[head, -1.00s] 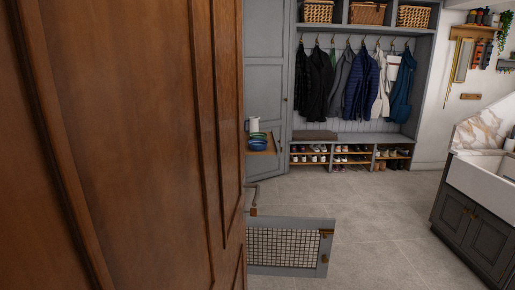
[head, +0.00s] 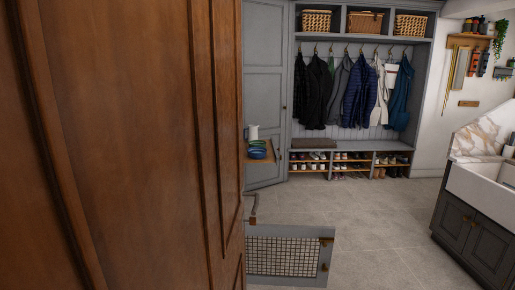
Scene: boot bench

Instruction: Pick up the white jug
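The white jug (head: 252,132) stands upright at the far end of a small wooden surface (head: 262,160), just right of the brown door edge in the head view. Its left side is close to the door edge and may be partly hidden. Blue and green bowls (head: 257,150) sit in front of it on the same surface. My gripper is not in view.
A large brown wooden door (head: 130,150) fills the left half, close by. A low gate with mesh (head: 285,255) stands open near the floor. A bench with shoes (head: 350,145) and hanging coats is at the back. A sink cabinet (head: 475,220) stands right. The middle floor (head: 370,225) is clear.

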